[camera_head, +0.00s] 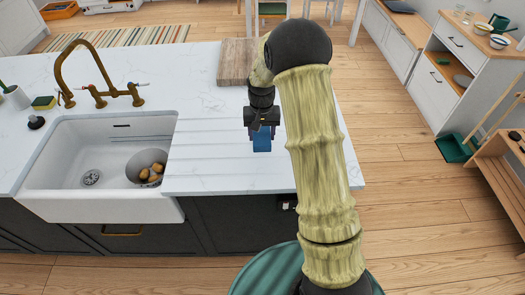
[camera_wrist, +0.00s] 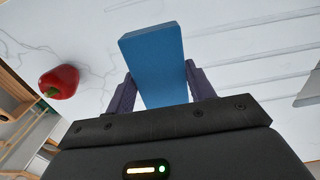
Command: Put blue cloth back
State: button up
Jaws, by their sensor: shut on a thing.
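A blue cloth (camera_head: 262,141), looking like a flat blue block, is between the fingers of my gripper (camera_head: 262,127), over the right part of the white marble counter (camera_head: 218,150). In the wrist view the blue cloth (camera_wrist: 155,62) stands out past the two purple-grey fingers of my gripper (camera_wrist: 158,88), which are shut on it from both sides. I cannot tell whether the cloth touches the counter.
A white sink (camera_head: 60,195) with a bowl of potatoes (camera_head: 150,168) and a brass tap (camera_head: 98,90) is at the left. A wooden board (camera_head: 236,62) lies behind my gripper. A red pepper (camera_wrist: 60,81) lies left in the wrist view.

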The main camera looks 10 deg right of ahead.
aim_at(262, 156)
jog(key=shift+f+p, duration=0.35)
jog(key=shift+f, duration=1.6)
jog(key=shift+f, duration=0.1)
jog(key=shift+f+p, duration=0.7)
jog(key=shift+f, duration=1.3)
jog(key=shift+f, duration=0.1)
jog(key=o, duration=0.9)
jog(key=shift+o, duration=0.2)
jog(key=shift+w, duration=0.1)
